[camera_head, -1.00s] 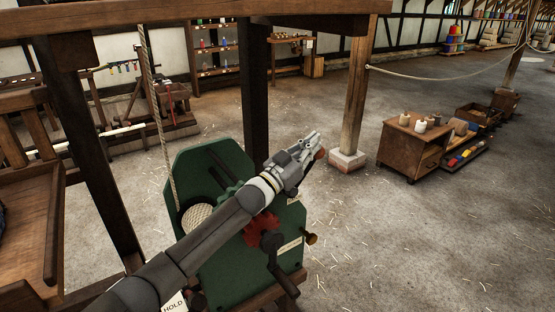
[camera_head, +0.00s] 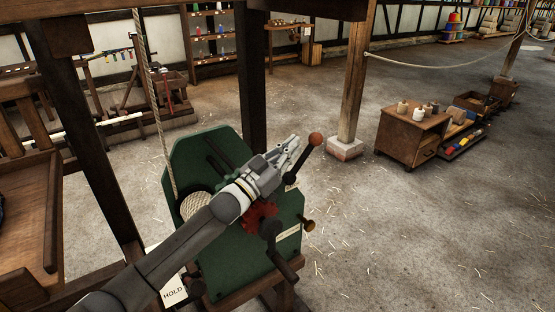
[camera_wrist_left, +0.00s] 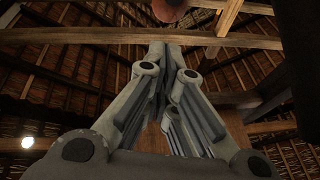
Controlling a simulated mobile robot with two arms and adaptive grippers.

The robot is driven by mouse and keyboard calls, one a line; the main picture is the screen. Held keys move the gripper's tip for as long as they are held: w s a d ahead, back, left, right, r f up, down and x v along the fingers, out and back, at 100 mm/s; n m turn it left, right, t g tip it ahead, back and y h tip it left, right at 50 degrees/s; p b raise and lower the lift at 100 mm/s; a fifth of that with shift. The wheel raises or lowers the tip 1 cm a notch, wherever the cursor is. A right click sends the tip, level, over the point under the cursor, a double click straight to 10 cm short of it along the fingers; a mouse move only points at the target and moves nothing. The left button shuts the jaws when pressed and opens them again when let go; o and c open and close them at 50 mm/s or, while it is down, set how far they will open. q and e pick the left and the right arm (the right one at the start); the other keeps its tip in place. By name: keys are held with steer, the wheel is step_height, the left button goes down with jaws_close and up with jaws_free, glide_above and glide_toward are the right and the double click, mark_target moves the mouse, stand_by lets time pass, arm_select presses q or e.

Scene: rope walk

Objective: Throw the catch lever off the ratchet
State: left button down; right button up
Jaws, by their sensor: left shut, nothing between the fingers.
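The catch lever shows in the head view as a dark bar with a red-brown ball knob (camera_head: 315,139). It slants up and right from the green winch. The red toothed ratchet (camera_head: 258,216) is partly hidden below my left arm. My left gripper (camera_head: 295,143) is shut and empty, just left of the lever's upper part. I cannot tell if it touches the lever. In the left wrist view the fingertips (camera_wrist_left: 164,45) are together, with the knob (camera_wrist_left: 170,8) at the top edge beyond them. My right gripper is not in view.
The green winch frame (camera_head: 215,265) carries a crank, a rope drum (camera_head: 197,206) and a brass knob (camera_head: 309,225). A rope (camera_head: 153,100) rises from the drum. Dark posts stand behind and left. A wooden cabinet (camera_head: 407,140) stands at right; the floor between is open.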

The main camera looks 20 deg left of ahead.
arm_select(q)
steer(key=shift+v, duration=2.45)
steer(key=shift+f, duration=0.1)
